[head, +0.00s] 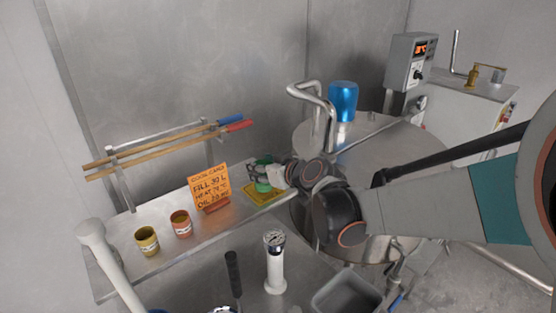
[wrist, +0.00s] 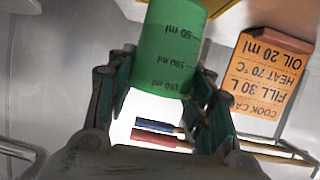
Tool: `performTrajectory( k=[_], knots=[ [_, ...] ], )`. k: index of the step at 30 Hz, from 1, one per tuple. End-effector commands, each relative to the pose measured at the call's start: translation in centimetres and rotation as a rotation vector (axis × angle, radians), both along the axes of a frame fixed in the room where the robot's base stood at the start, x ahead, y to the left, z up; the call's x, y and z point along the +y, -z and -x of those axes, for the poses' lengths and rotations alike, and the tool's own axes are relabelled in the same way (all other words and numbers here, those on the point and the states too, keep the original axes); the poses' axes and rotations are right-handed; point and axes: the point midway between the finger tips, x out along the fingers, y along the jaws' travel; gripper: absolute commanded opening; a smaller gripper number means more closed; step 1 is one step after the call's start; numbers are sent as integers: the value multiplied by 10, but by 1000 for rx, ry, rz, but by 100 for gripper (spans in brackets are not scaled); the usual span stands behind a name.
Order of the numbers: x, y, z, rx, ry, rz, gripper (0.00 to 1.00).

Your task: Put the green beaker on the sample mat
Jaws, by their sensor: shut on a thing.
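The green beaker (head: 263,187) is over the yellow sample mat (head: 272,198) on the metal shelf in the head view. My gripper (head: 263,172) is shut around the beaker and partly covers it. In the wrist view the beaker (wrist: 170,45) with its ml marks stands between the two fingers of my gripper (wrist: 163,90). A yellow strip of the mat (wrist: 234,8) shows at the top edge there. I cannot tell whether the beaker's base touches the mat.
An orange cook card (head: 208,188) stands just left of the mat. A red cup (head: 181,223) and a yellow cup (head: 147,241) are further left. A rack behind holds two long rods with blue and red handles (head: 238,126). A large metal vessel (head: 385,145) is at right.

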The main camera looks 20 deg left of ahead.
Motion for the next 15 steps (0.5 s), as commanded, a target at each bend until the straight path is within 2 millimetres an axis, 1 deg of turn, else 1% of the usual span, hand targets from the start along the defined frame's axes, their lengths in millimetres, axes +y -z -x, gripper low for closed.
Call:
performTrajectory(
  k=[2, 4, 6, 15],
  knots=[
    [8, 0, -4, -1, 0, -1, 23],
    [7, 8, -5, 0, 1, -1, 23],
    [7, 12, -4, 0, 1, -1, 23],
    [6, 12, -4, 0, 1, 0, 23]
  ],
)
